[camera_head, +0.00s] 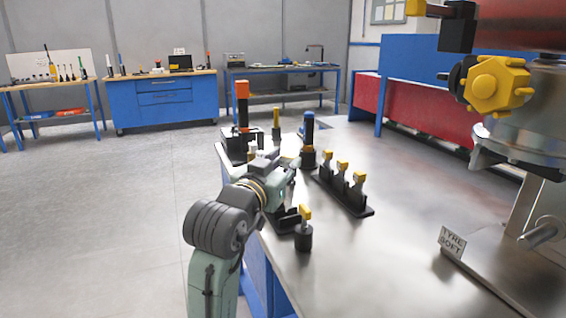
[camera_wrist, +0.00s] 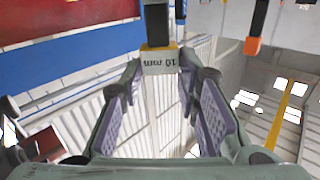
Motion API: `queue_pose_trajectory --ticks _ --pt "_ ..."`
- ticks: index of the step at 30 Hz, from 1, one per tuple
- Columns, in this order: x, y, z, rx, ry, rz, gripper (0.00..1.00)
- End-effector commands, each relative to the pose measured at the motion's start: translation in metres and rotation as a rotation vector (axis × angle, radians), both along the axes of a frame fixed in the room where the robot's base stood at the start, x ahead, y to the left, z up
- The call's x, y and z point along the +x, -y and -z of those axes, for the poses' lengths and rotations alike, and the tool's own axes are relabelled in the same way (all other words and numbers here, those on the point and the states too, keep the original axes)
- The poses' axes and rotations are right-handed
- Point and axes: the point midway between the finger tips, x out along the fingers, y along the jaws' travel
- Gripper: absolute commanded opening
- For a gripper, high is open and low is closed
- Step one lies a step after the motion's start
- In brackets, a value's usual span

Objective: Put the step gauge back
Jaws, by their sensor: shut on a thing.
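My gripper (camera_head: 287,166) is over the near left part of the metal workbench in the head view. In the wrist view my gripper (camera_wrist: 166,74) is shut on a block marked "10 mm", which looks like the step gauge (camera_wrist: 159,61). The label reads upside down, with a yellow band and a dark shaft above it. In the head view the gauge is largely hidden by my wrist, and its place of storage cannot be told for sure.
A black rack (camera_head: 356,208) with three yellow-topped pieces stands right of my gripper. A yellow-topped piece in a black holder (camera_head: 303,238) stands nearer. An orange-topped post (camera_head: 242,92) and a blue post (camera_head: 308,130) stand beyond. The bench's middle (camera_head: 400,240) is clear.

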Motion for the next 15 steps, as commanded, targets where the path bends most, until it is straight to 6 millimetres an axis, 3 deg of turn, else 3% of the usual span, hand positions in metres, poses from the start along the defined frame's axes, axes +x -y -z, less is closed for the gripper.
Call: queue_pose_trajectory --ticks 15 --pt "-0.001 0.000 0.011 0.000 0.002 0.000 0.00"
